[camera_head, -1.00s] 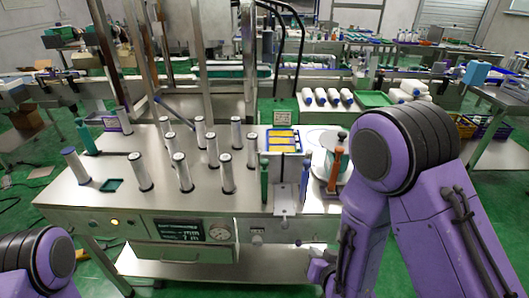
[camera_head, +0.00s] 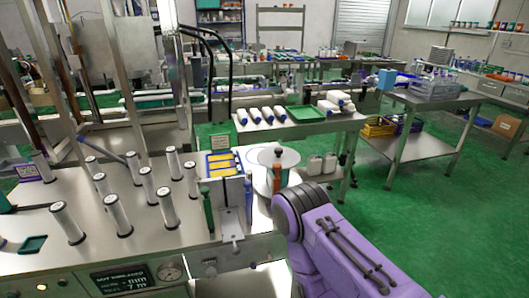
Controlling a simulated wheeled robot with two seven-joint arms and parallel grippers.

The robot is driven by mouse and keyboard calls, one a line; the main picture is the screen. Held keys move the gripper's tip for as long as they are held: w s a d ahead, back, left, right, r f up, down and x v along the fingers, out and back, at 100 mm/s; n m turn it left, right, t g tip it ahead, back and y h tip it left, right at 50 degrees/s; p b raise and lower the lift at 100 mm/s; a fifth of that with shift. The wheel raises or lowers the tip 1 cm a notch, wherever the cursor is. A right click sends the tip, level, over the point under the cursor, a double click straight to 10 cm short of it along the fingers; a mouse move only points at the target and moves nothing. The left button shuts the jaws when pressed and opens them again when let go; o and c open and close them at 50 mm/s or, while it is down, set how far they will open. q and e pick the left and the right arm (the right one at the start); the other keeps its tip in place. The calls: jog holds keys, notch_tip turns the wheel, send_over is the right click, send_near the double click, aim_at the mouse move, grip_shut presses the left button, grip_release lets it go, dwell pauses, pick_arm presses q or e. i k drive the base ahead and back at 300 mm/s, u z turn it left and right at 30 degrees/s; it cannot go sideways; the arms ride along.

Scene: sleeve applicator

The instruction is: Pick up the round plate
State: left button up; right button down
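My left arm and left gripper are not in view.
Several upright metal cylinders (camera_head: 167,207) stand on the machine table (camera_head: 100,185) to the left. A blue-framed tray with yellow strips (camera_head: 222,163) is left of the plate. Green floor is clear at right.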

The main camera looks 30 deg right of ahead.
aim_at(289, 158)
jog(key=z, duration=2.75)
jog(key=i, duration=2.2)
jog(key=u, duration=2.15)
